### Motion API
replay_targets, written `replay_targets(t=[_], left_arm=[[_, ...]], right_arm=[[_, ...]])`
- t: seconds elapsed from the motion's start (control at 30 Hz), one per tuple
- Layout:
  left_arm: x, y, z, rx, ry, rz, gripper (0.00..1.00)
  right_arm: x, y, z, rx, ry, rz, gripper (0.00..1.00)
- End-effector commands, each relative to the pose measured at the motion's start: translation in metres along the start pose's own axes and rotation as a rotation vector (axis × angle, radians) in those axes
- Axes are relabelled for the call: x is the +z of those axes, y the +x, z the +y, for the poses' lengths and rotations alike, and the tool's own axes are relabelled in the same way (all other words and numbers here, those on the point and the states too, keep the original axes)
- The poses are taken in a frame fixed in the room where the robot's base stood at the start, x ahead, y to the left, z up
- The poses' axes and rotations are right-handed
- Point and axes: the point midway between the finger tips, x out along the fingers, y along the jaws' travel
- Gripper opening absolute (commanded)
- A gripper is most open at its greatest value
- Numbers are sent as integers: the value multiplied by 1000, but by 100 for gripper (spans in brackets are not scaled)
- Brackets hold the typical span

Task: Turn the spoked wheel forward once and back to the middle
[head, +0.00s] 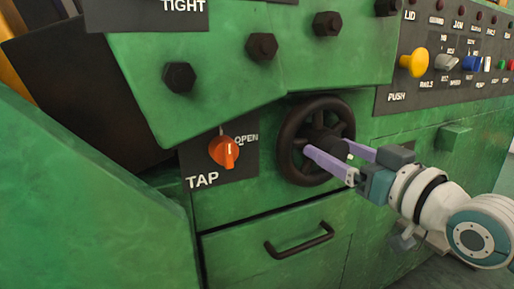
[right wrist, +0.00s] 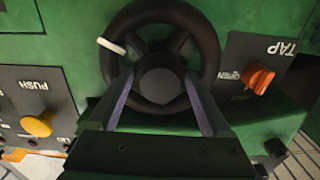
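The dark spoked wheel (head: 296,146) is mounted on the front of the green machine, right of the orange tap knob. It also fills the upper middle of the right wrist view (right wrist: 205,33), with its round hub between my fingers and a pale handle on its upper left. My right gripper (head: 332,157) reaches in from the right, its two purple fingers apart at the wheel's face. The fingers show spread in the right wrist view (right wrist: 160,105), and I cannot tell whether they touch the spokes or rim. My left gripper is not in view.
The orange tap knob (head: 224,151) sits close left of the wheel. A drawer handle (head: 299,241) sticks out below. A control panel with a yellow push button (head: 413,63) is at upper right. A bolted green plate (head: 220,62) overhangs the wheel's upper left.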

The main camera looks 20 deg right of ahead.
Motion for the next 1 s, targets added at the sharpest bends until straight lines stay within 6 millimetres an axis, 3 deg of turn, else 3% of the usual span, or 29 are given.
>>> replay_targets(t=[0.07, 0.7, 1.0], left_arm=[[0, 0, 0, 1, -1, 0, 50], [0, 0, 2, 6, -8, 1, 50], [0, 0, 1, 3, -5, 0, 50]], right_arm=[[0, 0, 0, 0, 0, 0, 72], [0, 0, 0, 0, 0, 0, 0], [0, 0, 0, 0, 0, 1, 0]])
